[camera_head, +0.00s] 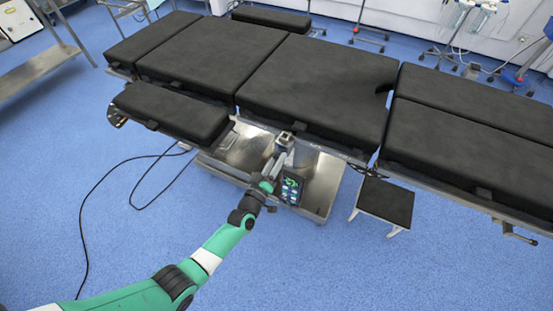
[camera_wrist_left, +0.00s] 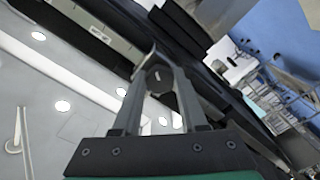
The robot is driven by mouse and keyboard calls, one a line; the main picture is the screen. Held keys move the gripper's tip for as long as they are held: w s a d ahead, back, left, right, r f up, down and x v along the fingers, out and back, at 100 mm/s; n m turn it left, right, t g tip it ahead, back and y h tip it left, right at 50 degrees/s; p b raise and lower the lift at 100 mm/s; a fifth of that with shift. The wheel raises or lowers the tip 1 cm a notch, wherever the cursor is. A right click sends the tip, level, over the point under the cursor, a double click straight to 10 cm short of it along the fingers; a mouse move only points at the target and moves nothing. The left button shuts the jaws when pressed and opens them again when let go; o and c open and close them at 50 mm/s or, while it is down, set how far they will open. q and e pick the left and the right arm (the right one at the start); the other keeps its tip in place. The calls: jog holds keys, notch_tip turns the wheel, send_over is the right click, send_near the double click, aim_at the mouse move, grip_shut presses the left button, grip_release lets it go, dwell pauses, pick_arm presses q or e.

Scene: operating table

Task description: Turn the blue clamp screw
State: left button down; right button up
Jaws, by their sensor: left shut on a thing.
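My left gripper (camera_head: 284,143) reaches up to the near side rail of the operating table (camera_head: 318,85), below the middle black cushion. In the left wrist view its two grey fingers stand on either side of a dark, faceted knob (camera_wrist_left: 160,80). The gripper is shut on this knob, which sits at the underside of the table edge. The knob looks dark grey to black here, and no blue shows on it. In the head view the knob is hidden by the gripper and too small to make out. My right gripper is in neither view.
A control panel with a lit screen (camera_head: 292,188) is on the metal table base (camera_head: 318,192), close to my left wrist. A black-topped step stool (camera_head: 385,201) stands right of the base. A black cable (camera_head: 100,185) lies on the blue floor at left.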

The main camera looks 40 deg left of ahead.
pick_arm(q)
jog(key=shift+a+m+p, duration=0.1)
jog(key=shift+m+p, duration=1.2)
jog(key=shift+m, duration=6.4)
jog(key=shift+c, duration=2.2)
grip_release()
jog(key=shift+s, duration=0.15)
